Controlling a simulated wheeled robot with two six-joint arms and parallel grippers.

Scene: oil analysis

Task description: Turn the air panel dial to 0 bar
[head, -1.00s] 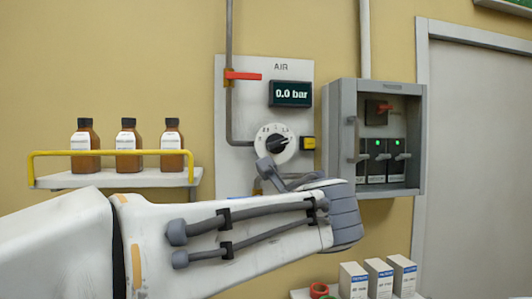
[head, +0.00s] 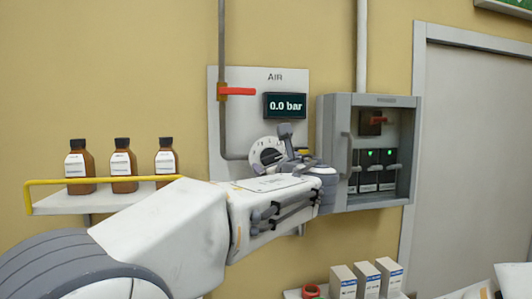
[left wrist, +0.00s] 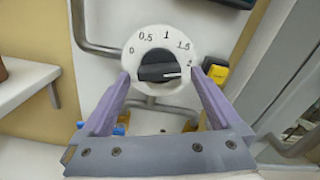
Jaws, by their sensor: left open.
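The air panel (head: 237,112) is a pale board on the wall. Its display (head: 287,106) reads 0.0 bar. Its dial (head: 264,147) is partly hidden by my left gripper in the head view. In the left wrist view the dial (left wrist: 158,73) has a white face marked 0 to 2 and a black knob, whose white line points right, close to the 2. My left gripper (left wrist: 160,78) is open, its purple fingers apart on either side of the knob. Whether they touch the dial I cannot tell. The gripper also shows in the head view (head: 287,146). My right gripper is not in view.
A red valve handle (head: 237,91) lies horizontal on the pipe. A yellow part (left wrist: 216,71) sits right of the dial. An open grey cabinet (head: 411,150) is close on the right. A railed shelf (head: 60,204) with 3 brown bottles is on the left.

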